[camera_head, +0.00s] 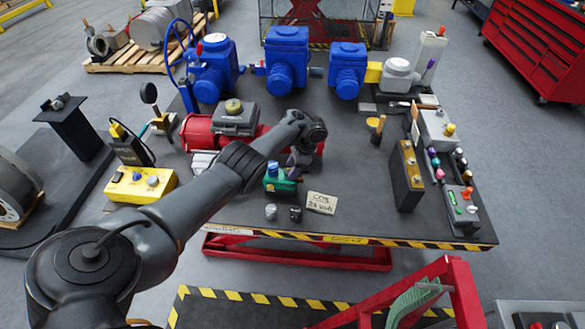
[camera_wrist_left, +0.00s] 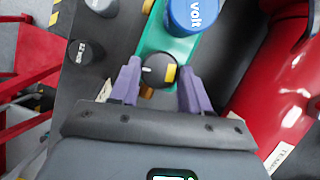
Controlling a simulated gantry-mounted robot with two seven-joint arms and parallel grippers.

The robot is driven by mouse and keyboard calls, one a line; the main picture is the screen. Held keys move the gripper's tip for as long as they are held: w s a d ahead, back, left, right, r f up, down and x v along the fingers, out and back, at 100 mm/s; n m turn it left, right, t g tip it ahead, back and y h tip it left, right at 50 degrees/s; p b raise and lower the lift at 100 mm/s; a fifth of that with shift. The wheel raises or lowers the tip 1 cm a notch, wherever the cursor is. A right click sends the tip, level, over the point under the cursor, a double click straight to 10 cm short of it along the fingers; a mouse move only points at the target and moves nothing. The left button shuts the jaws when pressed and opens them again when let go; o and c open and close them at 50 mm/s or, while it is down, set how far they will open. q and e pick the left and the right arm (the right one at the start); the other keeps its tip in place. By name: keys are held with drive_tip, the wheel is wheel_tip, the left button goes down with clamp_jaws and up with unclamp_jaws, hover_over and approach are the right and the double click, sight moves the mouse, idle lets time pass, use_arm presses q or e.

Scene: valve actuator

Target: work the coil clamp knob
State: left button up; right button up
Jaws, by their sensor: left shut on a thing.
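The green coil unit (camera_head: 281,186) sits on the dark table near its front edge, with a blue cap (camera_head: 273,168) on top. In the left wrist view the cap (camera_wrist_left: 197,14) reads "volt". The black coil clamp knob (camera_wrist_left: 158,70), with a white mark and a yellow patch, stands on the green body between the purple fingers of my left gripper (camera_wrist_left: 159,77). My left gripper is shut on the knob. In the head view my left gripper (camera_head: 298,158) reaches the unit from behind; the knob cannot be made out there. My right gripper is not in view.
A card (camera_head: 321,203) lies right of the unit, and two small knobs (camera_head: 271,212) stand in front. A red cylinder (camera_wrist_left: 275,85) lies close beside the gripper. Blue valve actuators (camera_head: 287,57) stand at the back.

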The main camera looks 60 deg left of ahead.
use_arm(q)
drive_tip(key=shift+r+m+p, duration=0.15)
drive_tip(key=shift+m+p, duration=0.35)
drive_tip(key=shift+p, duration=0.35)
drive_tip(key=m+p, duration=0.2)
drive_tip(key=m+t+y+p, duration=0.1)
drive_tip(key=m+p, duration=0.1)
drive_tip(key=shift+s+d+r+y, duration=0.15)
drive_tip(key=shift+y, duration=0.15)
drive_tip(key=m+p, duration=0.2)
drive_tip(key=shift+s+m+t+y, duration=0.1)
drive_tip(key=shift+m+t+y, duration=0.2)
drive_tip(key=shift+m+t, duration=0.1)
drive_tip(key=shift+m+t+p, duration=0.4)
drive_tip(key=shift+m+p, duration=0.35)
drive_tip(key=shift+m, duration=0.15)
drive_tip(key=shift+s+d+m+t+y, duration=0.1)
drive_tip(key=shift+m+t+y, duration=0.2)
drive_tip(key=shift+m, duration=0.6)
drive_tip(key=m, duration=0.1)
drive_tip(key=m+t, duration=0.1)
drive_tip(key=shift+s+f+m+p, duration=0.1)
drive_tip(key=shift+f+m+p, duration=0.15)
drive_tip(key=shift+m+p, duration=0.05)
drive_tip(key=m+t, duration=0.1)
drive_tip(key=m, duration=0.2)
drive_tip(key=shift+s+b, duration=0.1)
drive_tip(key=shift+b, duration=0.3)
drive_tip(key=shift+m+t, duration=0.4)
drive_tip(key=shift+m, duration=0.4)
